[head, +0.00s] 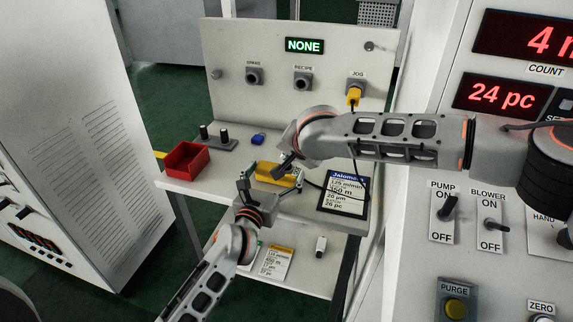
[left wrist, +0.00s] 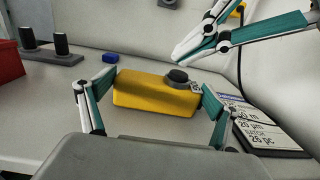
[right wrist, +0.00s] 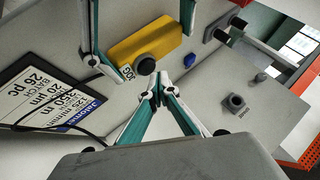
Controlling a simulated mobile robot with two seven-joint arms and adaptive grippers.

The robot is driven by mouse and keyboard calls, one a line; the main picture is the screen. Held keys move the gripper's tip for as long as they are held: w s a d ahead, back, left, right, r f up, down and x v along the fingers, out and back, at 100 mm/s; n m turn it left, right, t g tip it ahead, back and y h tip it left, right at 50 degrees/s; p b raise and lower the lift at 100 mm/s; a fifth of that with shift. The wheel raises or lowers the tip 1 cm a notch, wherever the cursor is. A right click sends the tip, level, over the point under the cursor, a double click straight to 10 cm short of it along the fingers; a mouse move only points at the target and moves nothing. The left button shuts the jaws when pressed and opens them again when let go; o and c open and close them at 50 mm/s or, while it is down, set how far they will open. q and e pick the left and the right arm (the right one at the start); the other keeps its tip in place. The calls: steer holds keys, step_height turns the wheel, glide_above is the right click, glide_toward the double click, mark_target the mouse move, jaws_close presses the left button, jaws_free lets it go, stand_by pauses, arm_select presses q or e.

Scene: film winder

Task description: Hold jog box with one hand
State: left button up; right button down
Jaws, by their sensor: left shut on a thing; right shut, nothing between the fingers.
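The jog box is a yellow box (head: 268,171) with a dark round button on its top right end, lying on the shelf. It also shows in the left wrist view (left wrist: 155,96) and the right wrist view (right wrist: 139,42). My left gripper (head: 270,181) has one finger at each end of the box and is shut on it. In the left wrist view both fingers (left wrist: 158,92) flank the box. My right gripper (right wrist: 159,88) is shut and empty, its fingertips together near the button end. In the head view it hangs above the box and hides part of it.
A red bin (head: 186,161), a grey stand with two black knobs (head: 215,141) and a blue piece (head: 258,139) stand at left. A label card (head: 343,195) lies at right, with a cable across it. The panel (head: 303,110) has a yellow plug (head: 353,96) at JOG.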

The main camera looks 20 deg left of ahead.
steer(key=shift+r, duration=0.3)
steer(key=shift+r, duration=2.45)
arm_select(q)
steer(key=o, duration=0.9)
steer(key=shift+s, duration=0.1)
